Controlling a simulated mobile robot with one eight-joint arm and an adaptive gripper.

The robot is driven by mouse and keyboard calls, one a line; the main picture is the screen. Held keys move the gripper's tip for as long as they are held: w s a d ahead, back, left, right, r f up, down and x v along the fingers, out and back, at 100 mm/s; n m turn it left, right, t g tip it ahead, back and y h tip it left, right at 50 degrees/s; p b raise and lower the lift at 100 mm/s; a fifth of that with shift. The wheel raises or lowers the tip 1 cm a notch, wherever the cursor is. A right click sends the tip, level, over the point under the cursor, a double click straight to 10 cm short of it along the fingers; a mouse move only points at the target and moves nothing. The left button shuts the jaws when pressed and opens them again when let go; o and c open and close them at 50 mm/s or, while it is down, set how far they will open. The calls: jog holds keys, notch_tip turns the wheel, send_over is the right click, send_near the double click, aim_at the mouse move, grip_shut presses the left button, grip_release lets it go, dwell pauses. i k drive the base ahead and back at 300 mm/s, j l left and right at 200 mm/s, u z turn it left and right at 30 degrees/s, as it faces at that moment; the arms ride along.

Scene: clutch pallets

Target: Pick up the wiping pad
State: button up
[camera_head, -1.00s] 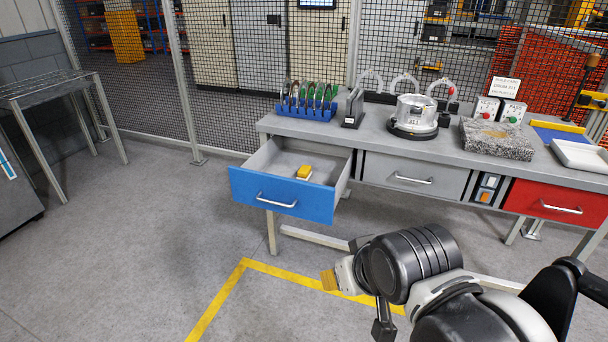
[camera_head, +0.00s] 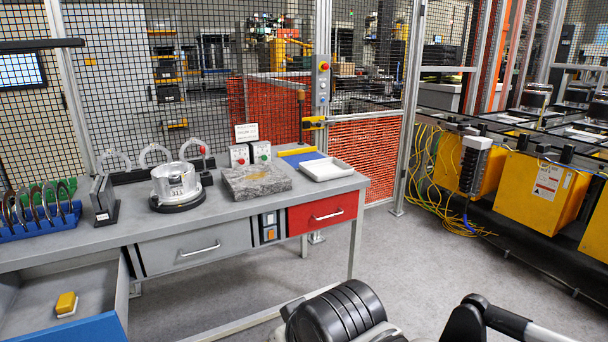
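The wiping pad appears to be the small yellow block with a pale underside (camera_head: 66,302). It lies inside the open blue-fronted drawer (camera_head: 85,330) at the lower left, on the drawer's grey floor. Nothing touches it from above. My arm shows at the bottom middle and right of the view, well to the right of the drawer. My gripper's fingertips are not visible in the current view.
A grey workbench (camera_head: 140,226) carries a metal drum (camera_head: 174,182), a stone slab (camera_head: 255,180), a white tray (camera_head: 327,169) and a blue rack (camera_head: 40,226). The grey drawer (camera_head: 195,247) and red drawer (camera_head: 322,213) are shut.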

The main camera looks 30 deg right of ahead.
aim_at(66, 306)
jog(key=i+u, duration=0.4)
jog(key=i+l+u, duration=0.4)
jog(key=i, duration=0.2)
jog(key=i+l+u, duration=0.25)
jog(key=i+u, duration=0.15)
jog(key=i+l+u, duration=0.45)
jog(key=i+l, duration=0.05)
